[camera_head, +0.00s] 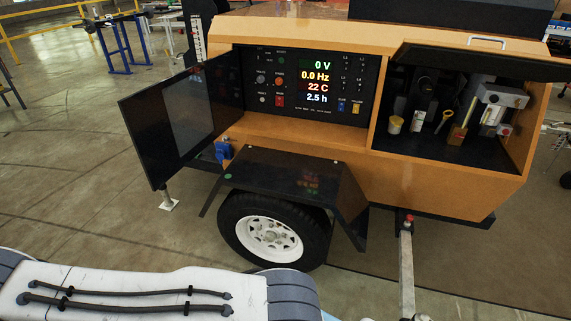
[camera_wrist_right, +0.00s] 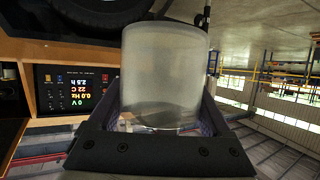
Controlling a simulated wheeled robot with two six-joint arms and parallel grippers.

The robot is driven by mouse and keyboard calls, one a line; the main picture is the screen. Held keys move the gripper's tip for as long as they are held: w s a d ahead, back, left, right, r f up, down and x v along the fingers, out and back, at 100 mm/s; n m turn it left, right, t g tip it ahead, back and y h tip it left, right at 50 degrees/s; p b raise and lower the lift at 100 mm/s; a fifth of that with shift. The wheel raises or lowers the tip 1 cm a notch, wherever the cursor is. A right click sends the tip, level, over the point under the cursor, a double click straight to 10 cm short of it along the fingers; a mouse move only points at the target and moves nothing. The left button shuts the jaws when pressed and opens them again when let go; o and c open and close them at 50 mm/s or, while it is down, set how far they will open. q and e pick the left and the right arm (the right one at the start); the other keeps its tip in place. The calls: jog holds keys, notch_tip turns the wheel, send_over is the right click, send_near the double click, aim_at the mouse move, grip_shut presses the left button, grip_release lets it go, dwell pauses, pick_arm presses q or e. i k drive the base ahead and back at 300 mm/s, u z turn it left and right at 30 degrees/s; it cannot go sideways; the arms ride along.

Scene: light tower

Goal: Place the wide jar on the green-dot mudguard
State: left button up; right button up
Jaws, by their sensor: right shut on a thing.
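The wide jar (camera_wrist_right: 164,70) is a frosted, see-through cylinder in the right wrist view. My right gripper (camera_wrist_right: 164,106) is shut on it, with a finger at each side. That view is turned over, so the panel text appears upside down. In the head view the black mudguard (camera_head: 285,172) sits over the white-rimmed wheel, with a small green dot (camera_head: 228,176) near its left front corner. Its top looks bare. Neither the jar nor my right gripper shows in the head view. My left gripper is in neither view.
The orange light tower body (camera_head: 430,180) stands behind the mudguard. An open black door (camera_head: 180,115) juts out at left, close to the mudguard. The lit control panel (camera_head: 310,85) and an open compartment (camera_head: 450,150) holding several items are above. Open floor (camera_head: 80,175) lies left.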

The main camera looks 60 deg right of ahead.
aim_at(290, 172)
jog(key=z, duration=0.7)
jog(key=i, duration=0.65)
jog(key=z, duration=1)
jog(key=i, duration=0.35)
jog(key=z, duration=0.25)
